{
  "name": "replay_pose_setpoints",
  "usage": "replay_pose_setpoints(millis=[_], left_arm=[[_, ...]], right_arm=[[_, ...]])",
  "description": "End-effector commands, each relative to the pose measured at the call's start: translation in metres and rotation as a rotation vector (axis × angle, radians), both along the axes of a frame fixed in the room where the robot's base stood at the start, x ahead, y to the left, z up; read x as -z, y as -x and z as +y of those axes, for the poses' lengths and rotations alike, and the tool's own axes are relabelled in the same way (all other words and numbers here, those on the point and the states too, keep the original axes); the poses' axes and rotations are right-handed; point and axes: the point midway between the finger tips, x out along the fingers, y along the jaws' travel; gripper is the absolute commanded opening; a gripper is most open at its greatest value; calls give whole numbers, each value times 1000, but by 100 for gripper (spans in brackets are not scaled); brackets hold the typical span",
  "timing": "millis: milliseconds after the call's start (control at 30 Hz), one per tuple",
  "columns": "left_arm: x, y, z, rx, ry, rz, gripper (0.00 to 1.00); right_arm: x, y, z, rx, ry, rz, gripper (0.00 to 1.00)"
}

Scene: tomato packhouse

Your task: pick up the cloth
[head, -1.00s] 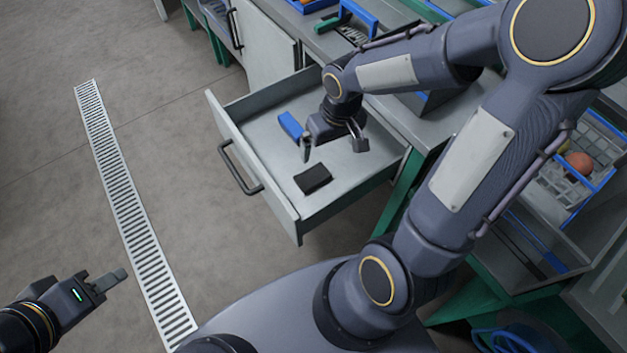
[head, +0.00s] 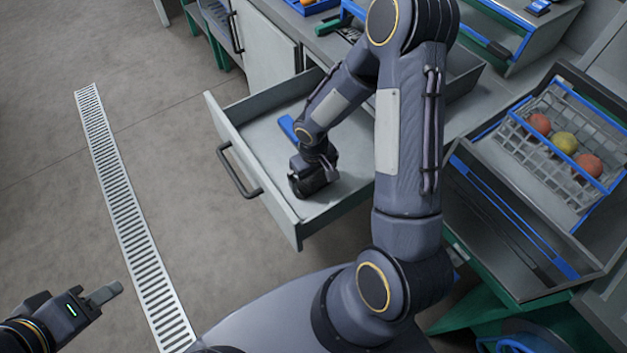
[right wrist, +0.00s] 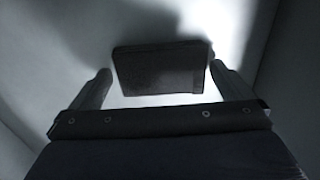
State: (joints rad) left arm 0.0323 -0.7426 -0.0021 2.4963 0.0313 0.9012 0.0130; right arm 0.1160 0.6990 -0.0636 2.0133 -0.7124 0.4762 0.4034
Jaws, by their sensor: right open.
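The cloth (right wrist: 160,70) looks like a dark, flat, folded rectangle lying on the light floor of an open drawer (head: 280,212). In the head view my right gripper and wrist hide most or all of it. My right gripper (head: 314,184) is down inside the drawer, over the cloth. In the right wrist view its fingers (right wrist: 160,78) are open, one on each side of the cloth, with narrow gaps showing. My left gripper (head: 104,293) is at the lower left over bare floor, away from the drawer; its finger opening is not clear.
A blue object (head: 288,127) lies in the drawer behind my right gripper. The drawer walls stand close around my gripper. At right, a wire basket (head: 538,148) with round fruit sits on a metal stand. A floor grate (head: 125,215) runs at left, with open floor around it.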

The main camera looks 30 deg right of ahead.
Motion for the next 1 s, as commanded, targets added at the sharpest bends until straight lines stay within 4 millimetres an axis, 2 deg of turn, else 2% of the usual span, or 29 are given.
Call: replay_pose_setpoints(millis=[233,500,767,867,1000], left_arm=[[0,0,0,0,0,0,36],[0,0,0,0,0,0,36],[-1,0,0,0,0,0,36],[-3,0,0,0,0,0,36],[-7,0,0,0,0,0,36]], right_arm=[[1,0,0,1,0,-2,99],[1,0,0,1,0,-1,65],[-3,0,0,1,0,-2,64],[-16,-1,-1,2,1,-6,64],[-45,-2,0,2,0,-8,64]])
